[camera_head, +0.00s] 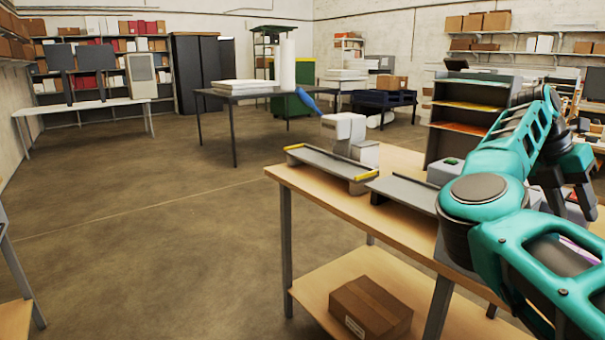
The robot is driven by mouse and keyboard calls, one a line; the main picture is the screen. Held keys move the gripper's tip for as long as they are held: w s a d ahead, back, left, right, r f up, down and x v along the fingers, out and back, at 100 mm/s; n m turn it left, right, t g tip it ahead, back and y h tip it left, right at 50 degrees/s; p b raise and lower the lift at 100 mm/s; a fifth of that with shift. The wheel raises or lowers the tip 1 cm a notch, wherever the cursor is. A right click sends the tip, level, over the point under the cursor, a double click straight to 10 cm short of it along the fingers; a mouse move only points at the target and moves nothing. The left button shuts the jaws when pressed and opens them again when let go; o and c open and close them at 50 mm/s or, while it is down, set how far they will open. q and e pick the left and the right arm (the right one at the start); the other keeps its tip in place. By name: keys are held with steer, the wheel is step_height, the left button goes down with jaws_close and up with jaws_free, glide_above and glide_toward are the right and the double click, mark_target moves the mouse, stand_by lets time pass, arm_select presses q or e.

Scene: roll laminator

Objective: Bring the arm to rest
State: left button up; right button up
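My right arm (495,195) is teal with dark joints. It comes in from the right, bent, over the right part of the wooden workbench. My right gripper (572,206) is dark and points down behind the arm's forearm, at the right side of the view. Its two fingers look apart, with nothing seen between them. My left gripper is not in view. The roll laminator (344,127) is a white machine with a blue lever (305,99), at the far side of the bench. A grey feed tray (325,162) with yellow ends lies in front of it.
The wooden workbench (320,190) has a lower shelf with a cardboard box (371,307). A second grey tray (405,190) and a dark paper sorter (455,120) stand close to my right arm. The floor (150,230) on the left is clear.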

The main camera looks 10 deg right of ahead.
steer(key=s+d+r+n+g+h, duration=0.1)
steer(key=s+d+g+h, duration=0.3)
steer(key=s+d+h, duration=0.25)
steer(key=w+a+r+n+t+h, duration=0.3)
steer(key=w+a+n+t+h, duration=0.25)
steer(key=n+t+h, duration=0.7)
steer(key=w+a+f+n+t+y, duration=0.3)
steer(key=a+f+n+t+y, duration=0.45)
steer(key=n, duration=0.55)
steer(key=w+a+f+n+t+y, duration=0.4)
steer(key=a+f+n+t+y, duration=0.4)
steer(key=n, duration=0.6)
steer(key=s+a+f+n+g+y, duration=0.3)
steer(key=s+a+f+n+y, duration=0.2)
steer(key=a+f+n+y, duration=0.55)
steer(key=s+a+f+n+g, duration=0.1)
steer(key=s+a+f+g, duration=0.2)
steer(key=s+a+f, duration=0.3)
steer(key=s+a+f+g, duration=0.3)
steer(key=s+a+f, duration=0.3)
steer(key=s+f, duration=0.4)
steer(key=shift+s+f+n+g+y, duration=0.3)
steer(key=shift+s+f+n+g, duration=0.05)
steer(key=shift+s+n+g, duration=0.1)
